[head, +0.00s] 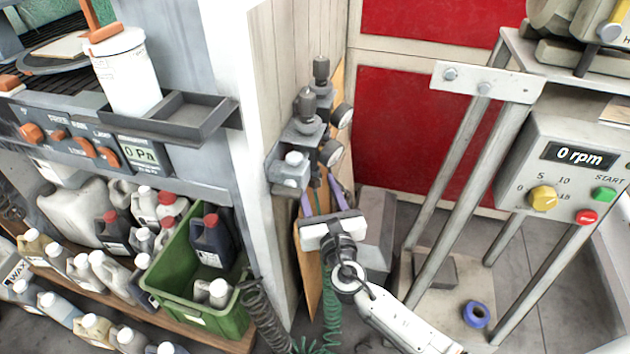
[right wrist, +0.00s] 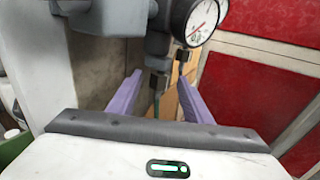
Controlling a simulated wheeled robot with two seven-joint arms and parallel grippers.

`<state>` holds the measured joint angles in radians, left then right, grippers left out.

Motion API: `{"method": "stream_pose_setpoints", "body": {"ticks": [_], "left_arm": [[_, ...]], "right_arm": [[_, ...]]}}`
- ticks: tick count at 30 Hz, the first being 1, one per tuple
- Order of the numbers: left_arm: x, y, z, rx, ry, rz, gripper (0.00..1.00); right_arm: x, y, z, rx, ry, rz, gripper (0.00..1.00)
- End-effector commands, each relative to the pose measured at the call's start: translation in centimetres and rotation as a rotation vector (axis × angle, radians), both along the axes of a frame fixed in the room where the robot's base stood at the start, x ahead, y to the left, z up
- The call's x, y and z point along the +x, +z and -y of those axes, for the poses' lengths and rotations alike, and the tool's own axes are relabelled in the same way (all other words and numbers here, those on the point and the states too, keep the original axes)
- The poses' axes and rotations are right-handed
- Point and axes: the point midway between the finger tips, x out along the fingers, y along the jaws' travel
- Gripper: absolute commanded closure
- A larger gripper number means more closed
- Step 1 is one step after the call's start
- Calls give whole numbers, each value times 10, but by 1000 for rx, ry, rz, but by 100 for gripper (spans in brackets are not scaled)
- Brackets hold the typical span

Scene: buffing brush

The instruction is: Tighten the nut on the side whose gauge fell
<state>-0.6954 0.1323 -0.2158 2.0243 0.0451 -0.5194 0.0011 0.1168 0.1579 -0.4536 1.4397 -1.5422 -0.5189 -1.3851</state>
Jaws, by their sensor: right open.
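The gas regulator assembly (head: 308,125) is mounted at the white cabinet's corner, with dark knobs on top. It has an upper gauge (head: 342,115) and a lower gauge (head: 331,153); their needles are too small to read here. One gauge (right wrist: 203,20) shows large in the right wrist view, partly cut off at the top. A dark nut-like fitting (right wrist: 158,83) sits above a green hose (right wrist: 157,108). My right gripper (head: 320,191) is just below the regulators. Its purple fingers (right wrist: 160,78) are open, apart on either side of that fitting, with nothing held. My left gripper is out of view.
A wooden board (head: 308,255) stands behind the hoses. Right is a metal-legged machine with a display reading 0 rpm (head: 578,156). Left are a green crate (head: 185,305), several bottles and a display reading 0 Pa (head: 139,155). A blue ring (head: 476,314) lies low down.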

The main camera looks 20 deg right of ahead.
Motion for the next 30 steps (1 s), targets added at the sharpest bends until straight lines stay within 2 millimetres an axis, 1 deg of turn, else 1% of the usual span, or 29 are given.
{"method": "stream_pose_setpoints", "body": {"ticks": [1, 6, 10, 16, 17, 21, 24, 30], "left_arm": [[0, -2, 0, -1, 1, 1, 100], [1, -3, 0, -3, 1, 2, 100], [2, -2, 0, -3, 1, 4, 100], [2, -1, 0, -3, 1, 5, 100], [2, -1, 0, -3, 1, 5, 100], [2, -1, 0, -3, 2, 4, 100], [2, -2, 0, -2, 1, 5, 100], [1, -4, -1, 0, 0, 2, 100]], "right_arm": [[8, 0, 1, 1, -2, 2, 55], [24, -1, 2, 3, -1, 0, 55], [28, 0, 2, 3, 0, -1, 55], [28, 0, 2, 3, 0, -1, 55], [28, 0, 2, 3, 0, -1, 58], [27, 0, 3, 3, 0, -1, 82], [27, 0, 3, 3, 0, -1, 96], [27, -1, 3, 2, 12, -1, 96]]}}
